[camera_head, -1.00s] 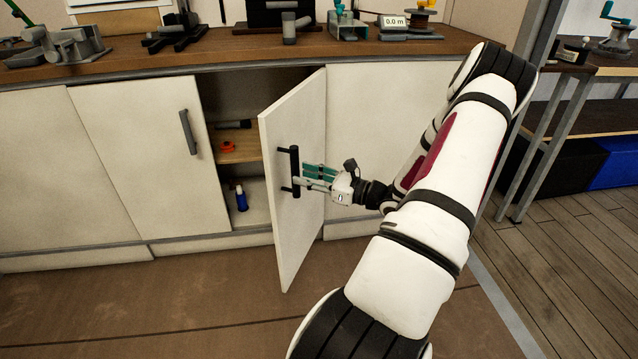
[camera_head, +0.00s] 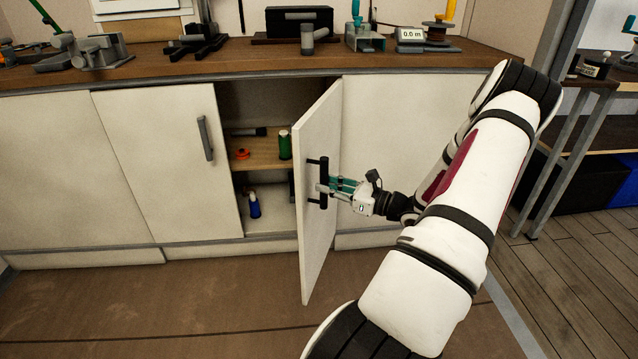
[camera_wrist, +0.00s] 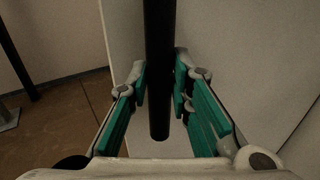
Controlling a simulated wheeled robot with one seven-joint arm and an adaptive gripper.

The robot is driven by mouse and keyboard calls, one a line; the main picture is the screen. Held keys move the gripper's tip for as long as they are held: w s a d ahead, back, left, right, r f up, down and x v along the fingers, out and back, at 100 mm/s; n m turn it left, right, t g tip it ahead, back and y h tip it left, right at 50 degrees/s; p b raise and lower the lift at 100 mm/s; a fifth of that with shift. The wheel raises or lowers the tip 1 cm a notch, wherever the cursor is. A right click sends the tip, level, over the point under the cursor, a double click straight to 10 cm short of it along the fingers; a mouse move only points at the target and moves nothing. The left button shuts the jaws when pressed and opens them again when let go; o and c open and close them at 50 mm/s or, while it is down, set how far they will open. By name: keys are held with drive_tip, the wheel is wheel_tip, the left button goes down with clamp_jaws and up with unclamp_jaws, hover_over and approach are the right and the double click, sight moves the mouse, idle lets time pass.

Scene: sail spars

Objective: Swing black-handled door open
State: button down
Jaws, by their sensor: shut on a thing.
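The white cabinet door (camera_head: 319,240) stands swung out from the cabinet front, its edge toward the room. Its black bar handle (camera_head: 323,184) is upright on the door's outer face. My gripper (camera_head: 330,187) is at the handle, its teal-padded fingers on either side of the bar. In the wrist view the black handle (camera_wrist: 160,70) runs between the two fingers of my gripper (camera_wrist: 162,92), which are shut on it.
A blue bottle (camera_head: 254,205) stands below. A closed door with a grey handle (camera_head: 205,138) is at left. The floor in front is clear.

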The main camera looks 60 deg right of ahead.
drive_tip(key=s+d+p, duration=0.1)
drive_tip(key=s+d, duration=0.4)
drive_tip(key=s, duration=0.3)
drive_tip(key=shift+d+r, duration=0.15)
drive_tip(key=shift+d, duration=0.25)
drive_tip(key=shift+s+d, duration=0.1)
drive_tip(key=shift+s, duration=0.1)
drive_tip(key=shift+s+d, duration=0.35)
drive_tip(key=shift+s, duration=0.05)
drive_tip(key=c, duration=1.4)
unclamp_jaws()
drive_tip(key=shift+o, duration=0.2)
drive_tip(key=shift+s, duration=0.15)
drive_tip(key=s+d, duration=0.1)
drive_tip(key=s, duration=1)
drive_tip(key=shift+s, duration=0.4)
